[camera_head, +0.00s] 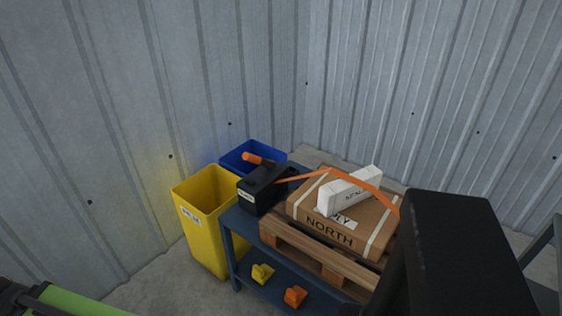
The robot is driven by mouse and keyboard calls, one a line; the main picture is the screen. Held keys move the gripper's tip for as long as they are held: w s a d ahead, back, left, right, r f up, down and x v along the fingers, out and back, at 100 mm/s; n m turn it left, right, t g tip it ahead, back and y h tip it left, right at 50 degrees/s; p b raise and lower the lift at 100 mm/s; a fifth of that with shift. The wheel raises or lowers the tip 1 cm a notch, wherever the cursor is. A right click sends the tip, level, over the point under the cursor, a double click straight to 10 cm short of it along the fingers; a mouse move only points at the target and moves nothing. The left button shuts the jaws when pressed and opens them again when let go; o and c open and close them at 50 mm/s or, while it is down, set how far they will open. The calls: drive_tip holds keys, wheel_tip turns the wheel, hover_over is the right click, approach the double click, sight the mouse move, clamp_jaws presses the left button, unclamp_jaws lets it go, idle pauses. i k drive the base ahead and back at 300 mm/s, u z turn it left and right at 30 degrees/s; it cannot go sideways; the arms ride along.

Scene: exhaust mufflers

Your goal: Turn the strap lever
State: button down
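A lever with an orange grip (253,158) sticks up and to the left from a black ratchet box (262,194) at the left end of a blue table (243,223). An orange strap (308,175) runs from the box to the right, over a cardboard box (312,211) marked NORTH and a white carton (346,192). The strap's right end is hidden behind a large dark block at the lower right, which looks like part of my arm. My gripper's fingers do not show.
The cardboard box rests on a wooden pallet (297,250) on the table. A yellow bin (205,233) and a blue bin (241,152) stand left of and behind the table. A yellow piece (262,273) and an orange piece (295,296) lie on the lower shelf. Corrugated walls enclose the corner.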

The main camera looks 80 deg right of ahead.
sight(248, 157)
drive_tip(key=z, duration=1.5)
drive_tip(key=k, duration=0.85)
drive_tip(key=u, duration=1.25)
drive_tip(key=i, duration=1)
drive_tip(key=z, duration=0.05)
